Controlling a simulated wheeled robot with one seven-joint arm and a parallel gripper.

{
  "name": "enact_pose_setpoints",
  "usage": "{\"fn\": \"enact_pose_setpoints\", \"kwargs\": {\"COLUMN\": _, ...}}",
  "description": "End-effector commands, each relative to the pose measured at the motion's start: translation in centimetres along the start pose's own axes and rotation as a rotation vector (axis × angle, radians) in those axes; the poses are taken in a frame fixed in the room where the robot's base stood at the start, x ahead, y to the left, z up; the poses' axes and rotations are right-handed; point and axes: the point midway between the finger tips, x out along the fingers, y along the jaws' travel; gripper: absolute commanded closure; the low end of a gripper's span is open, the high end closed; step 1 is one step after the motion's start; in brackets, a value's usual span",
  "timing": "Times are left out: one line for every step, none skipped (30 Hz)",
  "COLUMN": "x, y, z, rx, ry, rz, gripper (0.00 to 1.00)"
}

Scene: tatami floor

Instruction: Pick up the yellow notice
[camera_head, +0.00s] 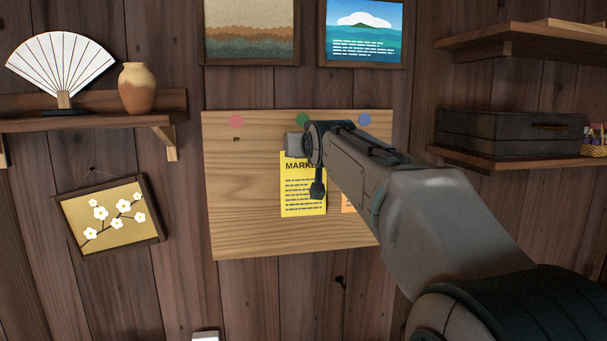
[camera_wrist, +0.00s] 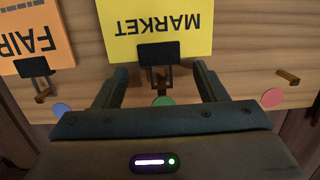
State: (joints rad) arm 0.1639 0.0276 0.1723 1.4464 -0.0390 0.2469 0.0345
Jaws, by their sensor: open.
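The yellow notice (camera_head: 303,195), headed "MARKET", hangs on a wooden board (camera_head: 240,220) on the wall. In the wrist view the notice (camera_wrist: 190,30) appears upside down, held at its top edge by a dark clip (camera_wrist: 158,53). My gripper (camera_head: 300,145) is at the top of the notice. In the wrist view its two fingers (camera_wrist: 160,82) are open, one on each side of the clip. I cannot tell how close they are in depth. My arm hides part of the notice's right side in the head view.
An orange notice (camera_wrist: 40,38) headed "FAIR" hangs from its own clip beside the yellow one. An empty peg (camera_wrist: 288,77) is on the other side. Pink (camera_head: 236,121), green (camera_head: 302,119) and blue (camera_head: 364,119) dots mark the board. Shelves (camera_head: 500,45) stand out at right.

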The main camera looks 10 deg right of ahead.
Motion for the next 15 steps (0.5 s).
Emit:
{"fn": "enact_pose_setpoints", "kwargs": {"x": 0.33, "y": -0.03, "z": -0.06, "rx": 0.001, "ry": -0.001, "rz": -0.001, "gripper": 0.35}}
{"fn": "enact_pose_setpoints", "kwargs": {"x": 0.43, "y": -0.04, "z": -0.03, "rx": 0.001, "ry": 0.0, "rz": -0.001, "gripper": 0.35}}
{"fn": "enact_pose_setpoints", "kwargs": {"x": 0.49, "y": -0.04, "z": 0.0, "rx": 0.0, "ry": 0.0, "rz": -0.001, "gripper": 0.35}}
{"fn": "enact_pose_setpoints", "kwargs": {"x": 0.51, "y": -0.05, "z": 0.01, "rx": 0.0, "ry": 0.0, "rz": -0.001, "gripper": 0.35}}
{"fn": "enact_pose_setpoints", "kwargs": {"x": 0.51, "y": -0.05, "z": 0.03, "rx": 0.0, "ry": 0.0, "rz": -0.001, "gripper": 0.35}}
{"fn": "enact_pose_setpoints", "kwargs": {"x": 0.5, "y": -0.05, "z": 0.05, "rx": 0.0, "ry": 0.0, "rz": -0.001, "gripper": 0.35}}
{"fn": "enact_pose_setpoints", "kwargs": {"x": 0.49, "y": -0.05, "z": 0.06, "rx": 0.0, "ry": 0.0, "rz": -0.001, "gripper": 0.35}}
{"fn": "enact_pose_setpoints", "kwargs": {"x": 0.49, "y": -0.05, "z": 0.06, "rx": 0.0, "ry": 0.0, "rz": -0.001, "gripper": 0.35}}
{"fn": "enact_pose_setpoints", "kwargs": {"x": 0.48, "y": -0.05, "z": 0.06, "rx": 0.0, "ry": 0.0, "rz": -0.001, "gripper": 0.37}}
{"fn": "enact_pose_setpoints", "kwargs": {"x": 0.48, "y": -0.05, "z": 0.06, "rx": 0.0, "ry": 0.0, "rz": -0.001, "gripper": 0.46}}
{"fn": "enact_pose_setpoints", "kwargs": {"x": 0.48, "y": -0.05, "z": 0.06, "rx": 0.0, "ry": 0.0, "rz": -0.001, "gripper": 0.54}}
{"fn": "enact_pose_setpoints", "kwargs": {"x": 0.48, "y": -0.05, "z": 0.06, "rx": 0.0, "ry": 0.0, "rz": -0.001, "gripper": 0.65}}
{"fn": "enact_pose_setpoints", "kwargs": {"x": 0.48, "y": -0.05, "z": 0.06, "rx": 0.0, "ry": 0.0, "rz": -0.001, "gripper": 0.73}}
{"fn": "enact_pose_setpoints", "kwargs": {"x": 0.47, "y": -0.05, "z": 0.06, "rx": 0.0, "ry": 0.0, "rz": -0.001, "gripper": 0.82}}
{"fn": "enact_pose_setpoints", "kwargs": {"x": 0.47, "y": -0.05, "z": 0.06, "rx": 0.0, "ry": 0.0, "rz": -0.001, "gripper": 0.93}}
